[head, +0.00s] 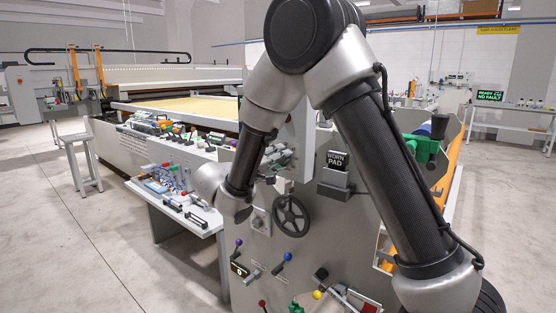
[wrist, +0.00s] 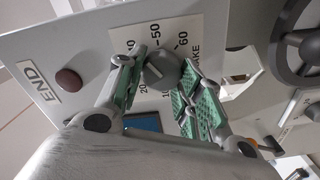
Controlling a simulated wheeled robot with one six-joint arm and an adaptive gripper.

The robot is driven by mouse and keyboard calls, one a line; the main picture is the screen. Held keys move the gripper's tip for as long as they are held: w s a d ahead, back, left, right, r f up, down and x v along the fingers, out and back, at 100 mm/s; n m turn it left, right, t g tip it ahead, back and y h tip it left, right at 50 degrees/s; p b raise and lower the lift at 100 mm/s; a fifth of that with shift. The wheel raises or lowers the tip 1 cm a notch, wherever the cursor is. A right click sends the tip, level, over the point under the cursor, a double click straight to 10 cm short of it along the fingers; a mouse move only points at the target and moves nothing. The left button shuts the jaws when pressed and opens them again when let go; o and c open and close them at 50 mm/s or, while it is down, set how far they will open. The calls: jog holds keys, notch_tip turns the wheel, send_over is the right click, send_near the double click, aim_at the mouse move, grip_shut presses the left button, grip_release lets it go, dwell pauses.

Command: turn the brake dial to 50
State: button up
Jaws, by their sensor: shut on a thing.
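The brake dial (wrist: 163,71) is a round dark grey knob with a pale pointer line, on a white scale plate (wrist: 203,20) in the wrist view. The numbers 50 and 60 read clearly; other numbers and part of the word BRAKE are covered by the fingers. The pointer lies toward the lower-left side of the scale, away from the 50; its exact reading I cannot tell. My gripper (wrist: 164,66) has its green-padded fingers on either side of the knob, shut on it. In the head view my arm hides the fingers.
A black handwheel (wrist: 300,45) stands right of the dial; it also shows in the head view (head: 291,217). A blue screen (wrist: 142,122) sits below. Levers (head: 282,262) stick out of the panel lower down.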

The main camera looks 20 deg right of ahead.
jog(key=m, duration=0.6)
jog(key=shift+s+d+m, duration=0.1)
jog(key=shift+m, duration=0.2)
dwell(0.5)
jog(key=o, duration=1)
jog(key=shift+o, duration=0.2)
jog(key=v, duration=1.2)
